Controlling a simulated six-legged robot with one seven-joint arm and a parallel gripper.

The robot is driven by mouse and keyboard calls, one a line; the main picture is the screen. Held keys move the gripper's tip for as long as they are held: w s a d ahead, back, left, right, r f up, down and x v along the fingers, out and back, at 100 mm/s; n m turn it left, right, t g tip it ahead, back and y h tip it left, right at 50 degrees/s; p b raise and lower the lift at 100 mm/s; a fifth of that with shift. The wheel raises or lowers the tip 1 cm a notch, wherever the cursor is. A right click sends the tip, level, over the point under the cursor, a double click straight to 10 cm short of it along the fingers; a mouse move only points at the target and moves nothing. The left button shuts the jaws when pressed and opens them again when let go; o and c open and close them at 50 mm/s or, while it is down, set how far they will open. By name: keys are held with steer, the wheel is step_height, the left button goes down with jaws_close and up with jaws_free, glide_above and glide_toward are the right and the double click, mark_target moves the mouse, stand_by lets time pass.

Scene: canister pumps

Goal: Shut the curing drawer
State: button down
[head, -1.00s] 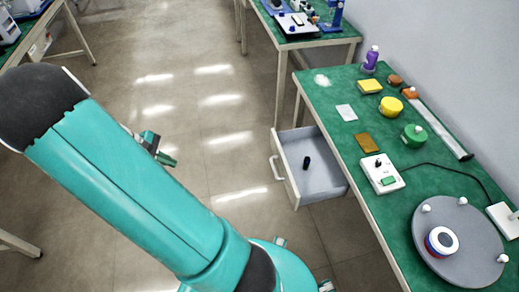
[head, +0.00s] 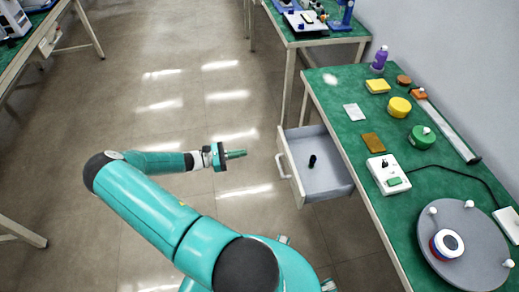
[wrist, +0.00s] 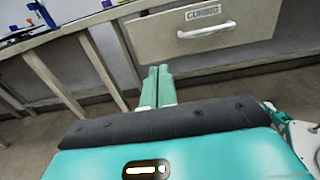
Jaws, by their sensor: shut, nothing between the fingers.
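The curing drawer (head: 322,185) stands pulled out from under the green-topped bench on the right in the head view. A small black object (head: 312,161) lies inside it. In the wrist view the drawer front (wrist: 205,32) faces me, with a "CURING" label and a white bar handle (wrist: 206,30). My gripper (head: 244,154) is shut and empty. It points right towards the drawer front and is apart from it, to the left of the handle (head: 283,166) in the head view. In the wrist view the gripper fingers (wrist: 158,72) show side by side below and left of the handle.
The bench top (head: 345,135) carries a white switch box (head: 387,174), a grey turntable (head: 470,270), a green canister (head: 422,136) and a yellow one (head: 399,107). Another bench (head: 310,38) stands behind. The floor (head: 190,110) left of the drawer is clear.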

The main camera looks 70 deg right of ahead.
mark_target(281, 146)
steer(key=x, duration=1.3)
steer(key=shift+s, duration=0.2)
steer(key=shift+s+d, duration=0.1)
